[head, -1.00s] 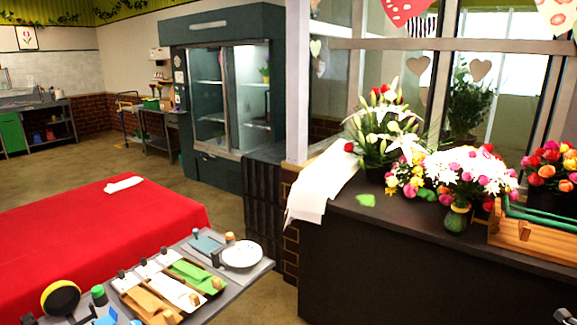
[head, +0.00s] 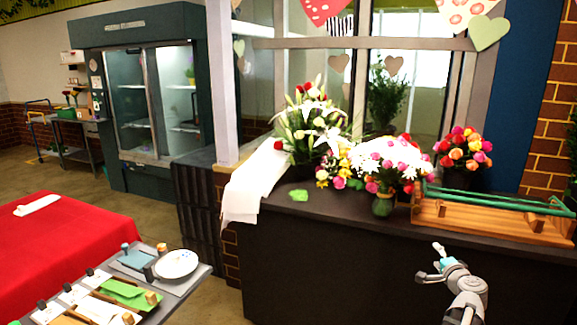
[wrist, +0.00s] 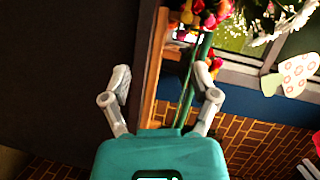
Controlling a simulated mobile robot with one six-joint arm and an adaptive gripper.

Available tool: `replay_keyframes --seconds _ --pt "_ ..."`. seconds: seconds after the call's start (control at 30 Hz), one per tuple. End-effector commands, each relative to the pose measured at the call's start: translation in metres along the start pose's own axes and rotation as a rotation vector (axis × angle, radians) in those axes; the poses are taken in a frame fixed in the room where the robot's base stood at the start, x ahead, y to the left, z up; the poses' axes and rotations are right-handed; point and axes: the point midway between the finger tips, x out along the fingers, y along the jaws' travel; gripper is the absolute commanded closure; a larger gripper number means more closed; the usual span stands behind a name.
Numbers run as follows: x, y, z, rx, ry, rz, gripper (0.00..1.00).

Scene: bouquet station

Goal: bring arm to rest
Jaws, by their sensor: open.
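My gripper (head: 436,262) shows at the lower right of the head view, in front of the dark counter's front face. In the wrist view my gripper (wrist: 163,80) has its two fingers spread apart with nothing held between them. Beyond the fingers, the wrist view shows the edge of the wooden rack (wrist: 155,65) and its green rail (wrist: 195,75). In the head view the wooden rack (head: 480,222) with green rails lies on the counter, above and behind my gripper. The gripper appears apart from the counter and the rack.
The dark counter (head: 330,260) carries a white-lily bouquet (head: 318,130), a vase of mixed flowers (head: 385,170) and a pot of roses (head: 463,155). A grey worktable (head: 190,284) with a white plate (head: 176,264) stands at lower left, beside a red-covered table (head: 70,245). Floor shows at left.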

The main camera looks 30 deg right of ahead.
Motion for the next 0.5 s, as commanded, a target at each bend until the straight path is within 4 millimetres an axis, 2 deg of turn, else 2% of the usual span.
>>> replay_keyframes --seconds 0.03,0.2,0.5 --pt "0.008 -0.002 0.021 -0.024 -0.045 0.011 0.23" --pt "0.026 -0.003 0.083 -0.105 -0.183 0.049 0.23" --pt "0.043 -0.002 0.190 -0.254 -0.418 0.118 0.23"
